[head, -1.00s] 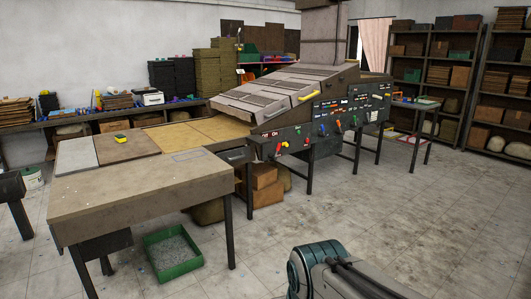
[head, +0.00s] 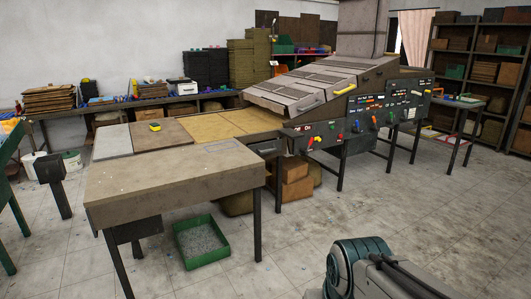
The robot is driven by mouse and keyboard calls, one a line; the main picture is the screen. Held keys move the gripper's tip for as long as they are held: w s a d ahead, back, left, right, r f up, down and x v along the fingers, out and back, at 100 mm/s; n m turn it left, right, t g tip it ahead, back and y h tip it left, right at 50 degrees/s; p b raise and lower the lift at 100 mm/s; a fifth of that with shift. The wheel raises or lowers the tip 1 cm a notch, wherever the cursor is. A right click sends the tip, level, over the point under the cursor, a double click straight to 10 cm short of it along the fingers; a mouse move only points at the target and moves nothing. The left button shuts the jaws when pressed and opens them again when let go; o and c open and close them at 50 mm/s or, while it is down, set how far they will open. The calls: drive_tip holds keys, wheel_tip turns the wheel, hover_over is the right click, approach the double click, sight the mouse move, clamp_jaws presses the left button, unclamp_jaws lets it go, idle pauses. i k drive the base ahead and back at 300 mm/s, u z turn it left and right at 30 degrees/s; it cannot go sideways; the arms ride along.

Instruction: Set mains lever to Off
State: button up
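The grey machine with a sloped cover (head: 320,85) stands right of centre. On its dark front panel, near the left end, is a red lever with a yellow part (head: 314,142). Small white lettering, apparently with "On", is just above it; the lever's exact position is too small to tell. Several orange, blue, red and green handles (head: 375,120) sit further right on the panel. Part of my arm shows at the bottom right, well in front of the machine. My gripper's fingers are not in view.
A bare-topped table (head: 175,180) stands left in front of the machine, with a green bin (head: 200,245) under it. A yellow item (head: 155,127) lies on the surface behind. Shelves (head: 480,70) stand at the back right. The tiled floor (head: 410,210) before the panel is clear.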

sight(306, 152)
drive_tip(key=z, duration=0.5)
drive_tip(key=i, duration=1.75)
drive_tip(key=z, duration=0.45)
drive_tip(key=i, duration=2)
drive_tip(key=u, duration=0.65)
drive_tip(key=i, duration=1.55)
drive_tip(key=u, duration=0.5)
